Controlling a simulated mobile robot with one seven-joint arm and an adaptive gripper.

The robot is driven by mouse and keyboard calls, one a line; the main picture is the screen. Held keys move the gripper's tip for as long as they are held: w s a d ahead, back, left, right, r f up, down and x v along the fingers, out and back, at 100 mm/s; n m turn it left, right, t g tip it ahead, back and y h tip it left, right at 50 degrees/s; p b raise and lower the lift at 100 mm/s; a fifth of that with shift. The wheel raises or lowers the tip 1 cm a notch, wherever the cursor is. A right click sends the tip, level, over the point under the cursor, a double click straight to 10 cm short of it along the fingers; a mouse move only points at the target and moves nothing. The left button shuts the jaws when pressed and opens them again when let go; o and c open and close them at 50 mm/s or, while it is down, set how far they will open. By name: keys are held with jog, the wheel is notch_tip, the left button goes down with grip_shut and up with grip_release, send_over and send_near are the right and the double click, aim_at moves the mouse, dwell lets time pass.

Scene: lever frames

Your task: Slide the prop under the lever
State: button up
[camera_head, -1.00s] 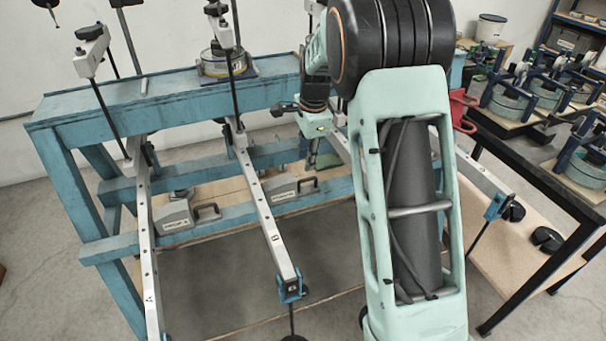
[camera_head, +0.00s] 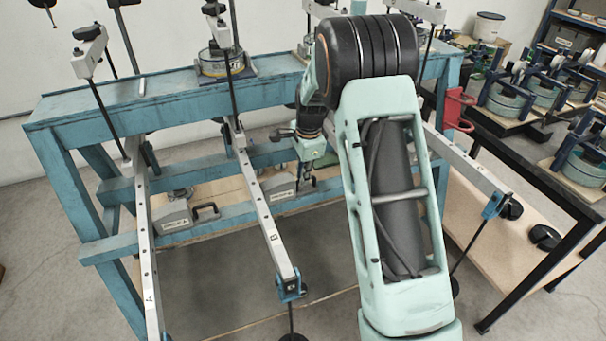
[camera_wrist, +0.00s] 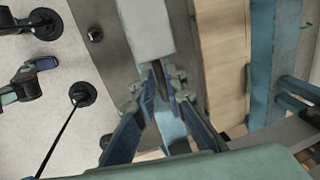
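Two grey-white props with black handles rest on the lower shelf: a left prop (camera_head: 178,217) and a right prop (camera_head: 277,187). Lever B (camera_head: 268,225) is a long pale bar between them, sloping toward me; lever A (camera_head: 148,262) is to its left. My gripper (camera_head: 306,183) is low, pointing down, at the handle end of the right prop. In the wrist view, my gripper (camera_wrist: 163,82) has its fingertips on either side of a dark bar, apparently the handle, beside a pale block (camera_wrist: 146,30). Whether the fingers press on it is unclear.
The blue frame (camera_head: 150,105) surrounds the levers, with rods and weights on top. Another lever (camera_head: 465,170) slopes right behind my arm. A black table (camera_head: 530,175) with blue-framed devices stands at the right.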

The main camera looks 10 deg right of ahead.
aim_at(268, 186)
grip_shut()
jog(key=a, duration=0.3)
jog(key=s+a, duration=0.1)
jog(key=a, duration=0.3)
jog(key=s+a, duration=0.1)
jog(key=a, duration=0.2)
jog(key=shift+s+a+b, duration=0.1)
jog(key=shift+a+b, duration=0.2)
jog(key=shift+a, duration=0.1)
jog(key=shift+o, duration=2.2)
grip_release()
jog(key=shift+o, duration=0.4)
jog(key=shift+d, duration=0.1)
jog(key=shift+d, duration=0.1)
